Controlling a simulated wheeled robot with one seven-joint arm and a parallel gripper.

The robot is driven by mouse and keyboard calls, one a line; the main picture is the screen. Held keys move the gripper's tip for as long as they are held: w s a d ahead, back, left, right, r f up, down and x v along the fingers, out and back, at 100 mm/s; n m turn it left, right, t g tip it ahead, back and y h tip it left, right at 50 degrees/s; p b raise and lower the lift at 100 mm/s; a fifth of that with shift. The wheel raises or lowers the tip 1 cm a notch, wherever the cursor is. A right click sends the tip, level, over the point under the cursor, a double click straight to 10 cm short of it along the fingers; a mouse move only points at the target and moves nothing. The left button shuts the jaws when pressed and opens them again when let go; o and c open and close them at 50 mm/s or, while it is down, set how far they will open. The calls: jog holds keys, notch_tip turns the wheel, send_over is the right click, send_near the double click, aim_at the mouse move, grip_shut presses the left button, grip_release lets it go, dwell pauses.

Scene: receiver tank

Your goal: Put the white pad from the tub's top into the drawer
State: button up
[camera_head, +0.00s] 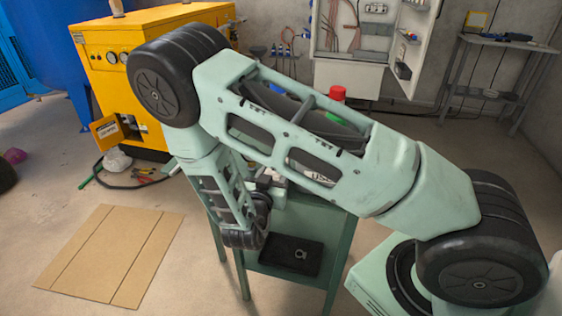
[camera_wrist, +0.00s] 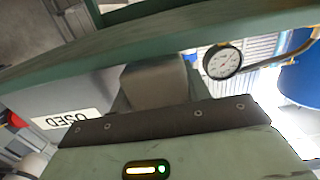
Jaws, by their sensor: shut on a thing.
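In the wrist view my gripper (camera_wrist: 155,82) shows as a grey-brown block that meets a long green bar (camera_wrist: 230,45). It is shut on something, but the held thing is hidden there. I cannot tell whether the bar is part of the drawer. The grey tub (camera_wrist: 95,90) is at the left, with its "USED" label (camera_wrist: 68,119) upside down. My fingertips are hidden there. I cannot make out the white pad in either view.
A red cap (camera_head: 337,93) shows behind my arm. A black tray (camera_head: 290,256) lies low in the stand. A yellow machine (camera_head: 150,50) with an open flap stands at the back left. A cardboard sheet (camera_head: 110,255) lies on the floor. A gauge (camera_wrist: 223,62) shows in the wrist view.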

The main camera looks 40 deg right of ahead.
jog(key=x, duration=0.7)
jog(key=shift+d+r, duration=0.1)
jog(key=shift+r, duration=0.05)
jog(key=shift+w+f+b, duration=0.1)
jog(key=shift+f+b, duration=0.2)
jog(key=shift+f, duration=0.2)
jog(key=o, duration=1)
jog(key=shift+r, duration=0.1)
